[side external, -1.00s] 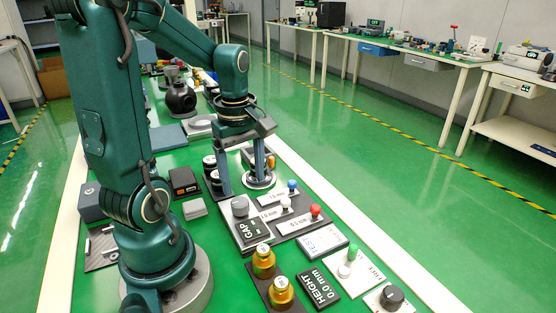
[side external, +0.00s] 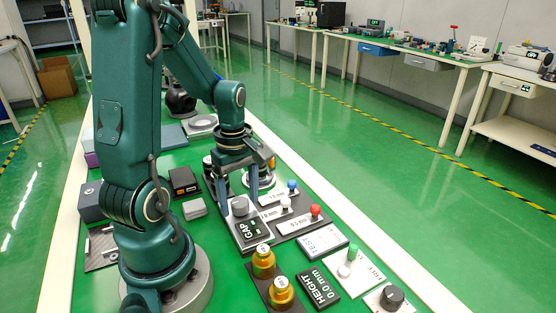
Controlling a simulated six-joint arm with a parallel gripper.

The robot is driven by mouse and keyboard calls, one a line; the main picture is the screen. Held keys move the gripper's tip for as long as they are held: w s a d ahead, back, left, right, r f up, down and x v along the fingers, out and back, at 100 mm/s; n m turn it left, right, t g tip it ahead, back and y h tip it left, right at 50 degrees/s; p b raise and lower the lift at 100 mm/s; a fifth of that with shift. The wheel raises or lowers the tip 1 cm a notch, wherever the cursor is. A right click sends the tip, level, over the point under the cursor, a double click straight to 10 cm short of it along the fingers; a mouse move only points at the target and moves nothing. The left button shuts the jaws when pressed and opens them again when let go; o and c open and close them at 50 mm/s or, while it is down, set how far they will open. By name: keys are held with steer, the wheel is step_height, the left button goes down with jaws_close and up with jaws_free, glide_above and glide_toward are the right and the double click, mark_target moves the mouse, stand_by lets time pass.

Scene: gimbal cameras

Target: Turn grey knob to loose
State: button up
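The grey knob (side external: 240,206) is a short round cylinder at the back of a grey plate (side external: 252,247), behind the black GAP label (side external: 250,229). My gripper (side external: 241,196) points down with its fingers apart, one on each side of the knob in this view. I cannot tell whether the fingers touch the knob. I cannot read any pointer or "loose" mark by it.
Labelled strips with blue, white and red (side external: 315,211) knobs lie right of the plate. Two brass cylinders (side external: 263,262), a HEIGHT display (side external: 318,288), a green-topped lever (side external: 351,254) and a dark knob (side external: 391,297) stand nearer the front. A dark box (side external: 185,182) is left.

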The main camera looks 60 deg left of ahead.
jaws_close()
steer(key=shift+m, duration=0.4)
steer(key=m, duration=0.3)
steer(key=shift+m, duration=0.4)
steer(key=m, duration=0.9)
steer(key=shift+m, duration=2)
